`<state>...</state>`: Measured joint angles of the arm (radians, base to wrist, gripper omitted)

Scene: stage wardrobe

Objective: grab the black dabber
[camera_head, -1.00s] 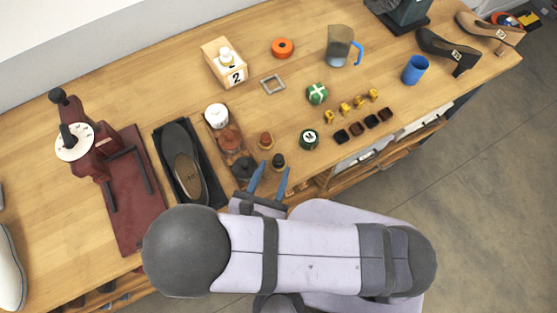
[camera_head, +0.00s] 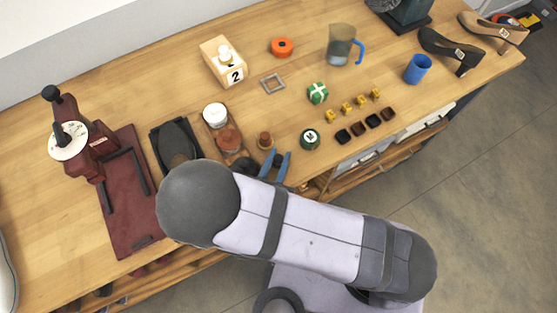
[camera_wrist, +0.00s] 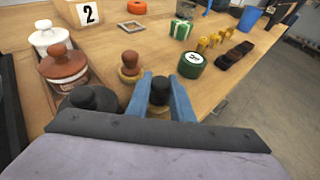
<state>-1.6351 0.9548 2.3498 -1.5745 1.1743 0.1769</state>
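The black dabber (camera_wrist: 160,90) is a small piece with a dark rounded top, and it stands between my fingers in the wrist view. My gripper (camera_wrist: 160,82) has its two blue fingers closed in against the dabber's sides, with no clear gap showing. In the head view my gripper (camera_head: 278,157) is at the front edge of the table, and its fingers largely hide the dabber. I cannot tell whether the dabber's base touches the table.
A brown dabber (camera_wrist: 130,66) stands close on the left. A tray of jars (camera_head: 229,138) lies beyond it, with a dark-knobbed jar (camera_wrist: 88,100) near my left finger. A green round tin (camera_wrist: 191,65) stands at right. Yellow and dark small pieces lie further right.

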